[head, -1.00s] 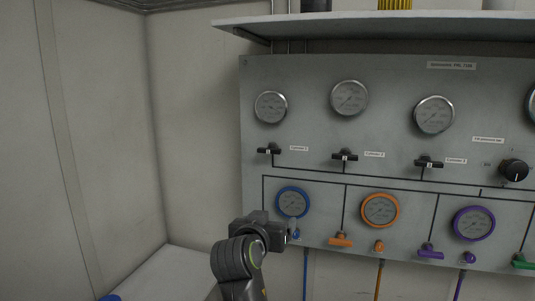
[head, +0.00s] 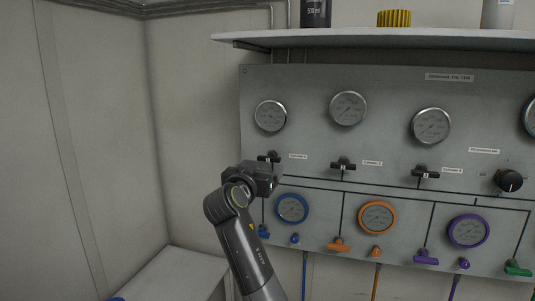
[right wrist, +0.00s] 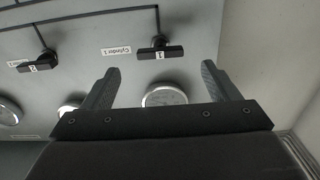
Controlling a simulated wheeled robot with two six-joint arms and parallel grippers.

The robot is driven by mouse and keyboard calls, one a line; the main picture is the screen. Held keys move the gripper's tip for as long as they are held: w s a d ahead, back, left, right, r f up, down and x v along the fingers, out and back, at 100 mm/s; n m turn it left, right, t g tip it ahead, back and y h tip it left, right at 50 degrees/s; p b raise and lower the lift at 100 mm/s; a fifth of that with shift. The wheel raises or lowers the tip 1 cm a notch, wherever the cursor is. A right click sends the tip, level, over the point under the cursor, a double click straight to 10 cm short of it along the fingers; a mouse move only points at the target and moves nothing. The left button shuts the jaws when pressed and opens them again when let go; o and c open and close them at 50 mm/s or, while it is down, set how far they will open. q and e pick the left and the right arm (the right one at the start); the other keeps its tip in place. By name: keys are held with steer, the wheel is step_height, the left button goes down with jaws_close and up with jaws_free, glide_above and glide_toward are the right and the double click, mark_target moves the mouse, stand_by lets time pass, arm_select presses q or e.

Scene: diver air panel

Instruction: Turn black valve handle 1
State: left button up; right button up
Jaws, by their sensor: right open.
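Black valve handle 1 (head: 269,157) is a small black T-shaped handle at the panel's left, beside the "Cylinder 1" label. In the right wrist view, which is upside down, the handle (right wrist: 160,53) lies crosswise with a white "1" tag. My right gripper (head: 277,175) is just below the handle in the head view, partly hiding the stem and line under it. In the wrist view its two fingers (right wrist: 159,70) are open and empty, apart from the handle, which appears between and beyond their tips. My left gripper is not in view.
Black handle 2 (head: 343,164) and black handle 3 (head: 425,173) are to the right. Gauges sit above; a blue-ringed gauge (head: 292,208) and a blue valve handle (head: 264,232) are below. A shelf (head: 370,43) juts out above the panel (head: 390,82). The left wall area is clear.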

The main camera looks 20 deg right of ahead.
mark_target(268, 161)
steer(key=p+x, duration=0.2)
steer(key=x, duration=0.5)
steer(key=c, duration=1)
